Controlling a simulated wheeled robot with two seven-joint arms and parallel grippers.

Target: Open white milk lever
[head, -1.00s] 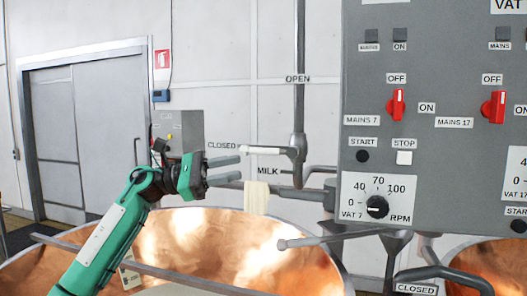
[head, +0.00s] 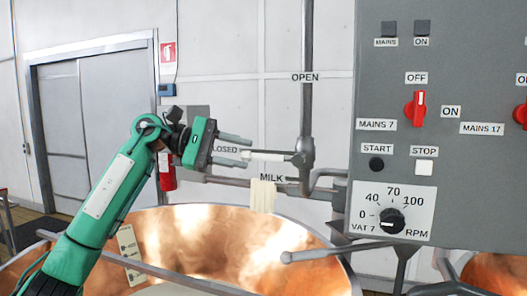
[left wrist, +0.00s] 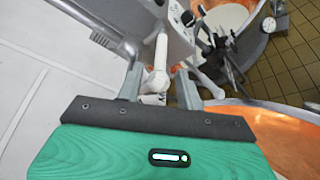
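The white milk lever (head: 268,156) sticks out to the left from a grey valve on a vertical pipe, level with the CLOSED label and below the OPEN label (head: 305,77). The MILK label (head: 271,177) is just under it. My left gripper (head: 246,150) is open at the lever's free left end and partly covers the CLOSED label. In the left wrist view, the white lever (left wrist: 161,52) shows between the two spread fingers (left wrist: 158,88). I cannot tell whether either finger touches it. My right gripper is not in view.
A copper vat (head: 215,245) lies below the lever, with a pale cloth-like piece (head: 262,196) hanging above it. A grey control panel (head: 450,170) with red switches stands close on the right. A grey bar (head: 335,250) crosses over the vat.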

